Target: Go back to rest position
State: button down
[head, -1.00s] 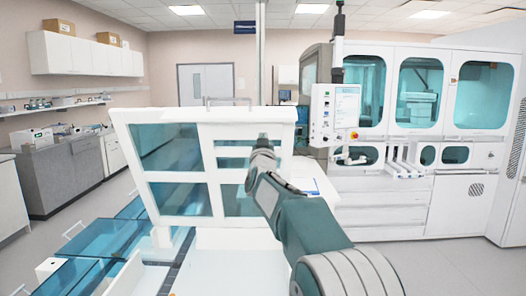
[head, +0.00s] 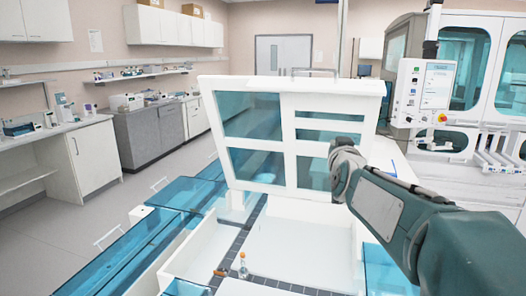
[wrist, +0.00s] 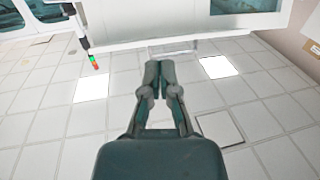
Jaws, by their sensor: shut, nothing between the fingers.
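My arm reaches in from the lower right of the head view, in front of a white frame with teal panes (head: 290,130). My gripper (wrist: 165,68) is at the middle of the wrist view, its two fingers together and empty. Beyond it the wrist view shows the ceiling with bright light panels (wrist: 216,67). In the head view the arm's far end (head: 345,160) is raised before the frame's right side, and the fingers are not clear there.
Below the frame is a white bay with a dark track (head: 228,262) and a small bottle (head: 242,266). Teal-covered drawers (head: 150,235) extend at left. A control screen (head: 424,92) stands at right. Floor is clear at left (head: 100,205).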

jog(key=s+a+f+g, duration=0.1)
jog(key=s+f+g, duration=0.3)
jog(key=s+f, duration=0.3)
jog(key=s+a+f+g+y, duration=0.1)
jog(key=s+f+g, duration=0.3)
jog(key=s, duration=1.2)
jog(key=s+a+f+n+g+y, duration=0.1)
jog(key=s+f+g, duration=0.3)
jog(key=s+f, duration=0.7)
jog(key=shift+s+a+f+g, duration=0.15)
jog(key=shift+s+a+g, duration=0.15)
jog(key=shift+s, duration=0.45)
